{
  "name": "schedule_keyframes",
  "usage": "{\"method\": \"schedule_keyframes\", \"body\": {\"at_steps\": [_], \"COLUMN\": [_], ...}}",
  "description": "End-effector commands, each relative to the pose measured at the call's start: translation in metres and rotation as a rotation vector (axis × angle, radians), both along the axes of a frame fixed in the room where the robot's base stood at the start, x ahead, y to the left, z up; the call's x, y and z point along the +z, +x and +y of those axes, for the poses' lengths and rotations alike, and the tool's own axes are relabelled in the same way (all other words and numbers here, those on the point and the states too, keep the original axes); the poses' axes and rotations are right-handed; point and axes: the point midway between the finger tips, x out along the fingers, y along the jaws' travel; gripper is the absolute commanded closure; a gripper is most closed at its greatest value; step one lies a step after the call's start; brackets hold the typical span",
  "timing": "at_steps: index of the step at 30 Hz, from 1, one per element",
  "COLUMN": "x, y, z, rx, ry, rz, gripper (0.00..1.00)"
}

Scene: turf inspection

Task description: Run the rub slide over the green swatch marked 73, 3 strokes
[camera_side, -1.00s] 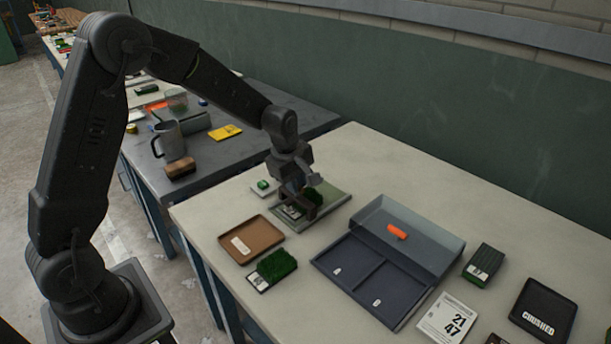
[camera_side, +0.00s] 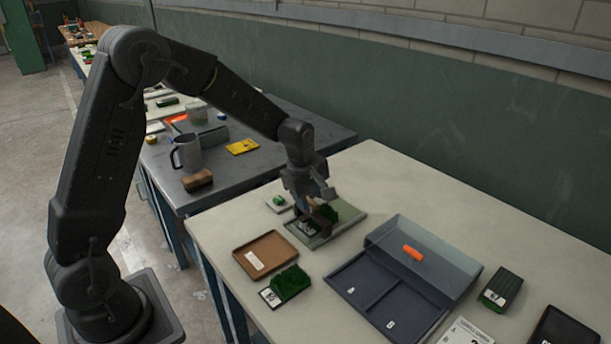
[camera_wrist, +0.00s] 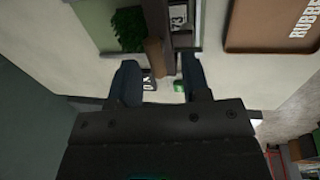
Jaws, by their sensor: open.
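The green swatch (camera_side: 326,214) marked 73 sits on a grey-green tray (camera_side: 340,234) below my gripper. In the wrist view its turf (camera_wrist: 128,28) is at the upper left, with the label 73 (camera_wrist: 180,16) to its right. A brown block on a dark bar, seemingly the rub slide (camera_wrist: 154,56), lies between turf and label, in front of my fingers. Whether it touches the turf I cannot tell. My gripper (camera_wrist: 160,80) is open, with its two fingers apart on either side of the block's near end. The side view partly hides the slide behind the gripper.
A brown tray (camera_side: 251,275) and another green swatch (camera_side: 289,283) lie nearer the camera. A blue-grey divided bin (camera_side: 361,313) stands to the right, with an orange piece (camera_side: 412,253) in it. A small green item (camera_side: 279,201) lies behind left. The table's back right is clear.

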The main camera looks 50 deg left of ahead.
Motion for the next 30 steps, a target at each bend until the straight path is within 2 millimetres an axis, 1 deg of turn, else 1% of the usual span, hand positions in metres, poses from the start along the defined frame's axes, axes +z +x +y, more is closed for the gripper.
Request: {"method": "schedule_keyframes", "body": {"at_steps": [12,16,21,30], "x": [0.088,0.108,0.122,0.125], "y": [-0.017,-0.021,-0.025,-0.025], "z": [0.000,0.000,0.000,0.000], "rx": [0.001,0.001,0.001,0.000], "ry": [0.001,0.001,0.001,0.000], "rz": [-0.005,-0.003,0.000,0.001], "gripper": [0.57,0.57,0.57,0.57]}}
